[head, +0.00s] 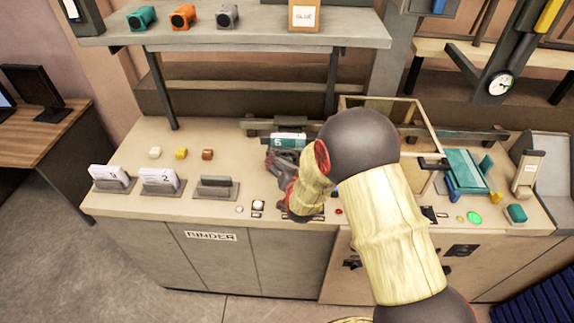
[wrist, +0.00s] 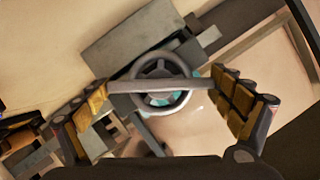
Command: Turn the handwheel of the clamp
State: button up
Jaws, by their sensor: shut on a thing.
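The clamp's grey handwheel (wrist: 161,111) shows in the middle of the wrist view, a spoked ring with a straight bar (wrist: 135,87) across it. My gripper (wrist: 159,82) has one yellow-padded finger at each end of this bar and is shut on it. The grey clamp body (wrist: 125,45) lies behind the wheel, with some teal showing through the spokes. In the head view my gripper (head: 281,165) is at the bench's middle, just in front of the teal block (head: 289,140) by the clamp. The handwheel cannot be made out there, and my arm covers the area to its right.
A framed glass box (head: 420,112) stands right of the clamp, close behind my arm. A teal press-like fixture (head: 466,170) sits further right. Card holders (head: 162,188) and small coloured blocks (head: 181,153) stand at left. A shelf (head: 255,38) overhangs the bench's back.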

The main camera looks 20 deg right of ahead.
jog(key=shift+a+n+g+h, duration=0.1)
jog(key=shift+n+g+h, duration=0.3)
jog(key=shift+n+h, duration=0.55)
jog(key=shift+r+n+g+h+p, duration=0.1)
jog(key=shift+n+g+h+p, duration=0.3)
jog(key=shift+n, duration=0.75)
jog(key=n+h+p, duration=0.2)
jog(key=n+p, duration=0.1)
jog(key=shift+n+h+p, duration=0.75)
jog(key=shift+n+h, duration=0.2)
jog(key=shift+n, duration=0.35)
jog(key=o, duration=0.8)
jog(key=shift+o, duration=0.2)
